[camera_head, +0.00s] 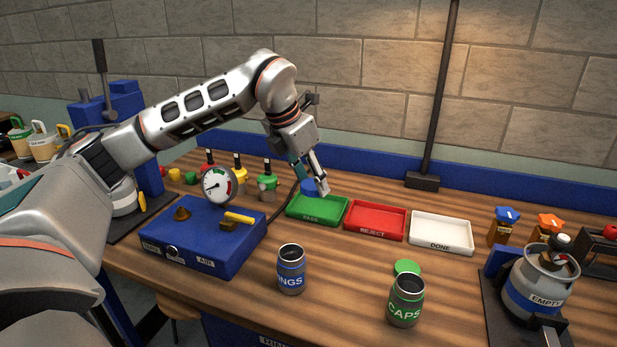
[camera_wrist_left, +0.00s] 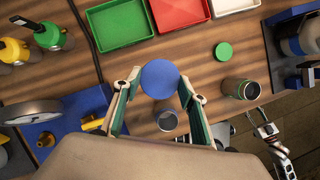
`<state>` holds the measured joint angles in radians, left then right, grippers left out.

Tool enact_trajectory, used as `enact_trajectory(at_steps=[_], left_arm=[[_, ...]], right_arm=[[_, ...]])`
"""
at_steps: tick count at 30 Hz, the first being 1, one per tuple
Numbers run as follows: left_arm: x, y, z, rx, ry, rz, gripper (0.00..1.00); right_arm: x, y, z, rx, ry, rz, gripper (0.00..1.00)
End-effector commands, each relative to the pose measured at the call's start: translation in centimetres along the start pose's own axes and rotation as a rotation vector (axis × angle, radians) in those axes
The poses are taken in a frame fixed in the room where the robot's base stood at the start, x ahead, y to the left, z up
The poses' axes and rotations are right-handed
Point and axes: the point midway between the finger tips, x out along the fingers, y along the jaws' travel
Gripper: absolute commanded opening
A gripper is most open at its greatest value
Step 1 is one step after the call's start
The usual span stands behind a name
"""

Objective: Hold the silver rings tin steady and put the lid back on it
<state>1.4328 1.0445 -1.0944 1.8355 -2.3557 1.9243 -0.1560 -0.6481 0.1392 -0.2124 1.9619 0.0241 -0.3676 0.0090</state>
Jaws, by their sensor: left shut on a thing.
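The rings tin (camera_head: 291,270) is a dark grey can with a silver rim and a blue band reading "INGS". It stands upright and open near the table's front, and shows in the left wrist view (camera_wrist_left: 167,120) too. My left gripper (camera_head: 318,187) is shut on a round blue lid (camera_head: 309,186), held over the green tray, behind the tin and apart from it. In the left wrist view the lid (camera_wrist_left: 160,78) sits between the fingertips. What looks like my right gripper (camera_wrist_left: 268,132) is off the table's front edge; its jaws are unclear. Nothing grips the tin.
The caps tin (camera_head: 406,301) stands open to the right, with a green lid (camera_head: 407,268) behind it. Green (camera_head: 318,218), red (camera_head: 375,236) and white (camera_head: 441,247) trays line the back. A blue gauge box (camera_head: 203,255) stands left; an EMPTY canister (camera_head: 540,280) stands right.

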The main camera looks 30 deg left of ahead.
Motion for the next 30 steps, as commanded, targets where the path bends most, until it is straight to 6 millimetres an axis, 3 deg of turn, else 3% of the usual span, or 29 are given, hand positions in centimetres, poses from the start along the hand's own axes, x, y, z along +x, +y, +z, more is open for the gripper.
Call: enact_trajectory(at_steps=[12, 30], left_arm=[[4.8, -5.7, -3.5, 0.788, 0.001, -0.333, 0.3], [8.6, -11.7, -8.8, 1.858, 0.003, -0.773, 0.3]], right_arm=[[0.0, 0.0, 0.0, 0.0, 0.0, 0.0, 0.4], [0.0, 0.0, 0.0, 0.0, 0.0, 0.0, 0.4]])
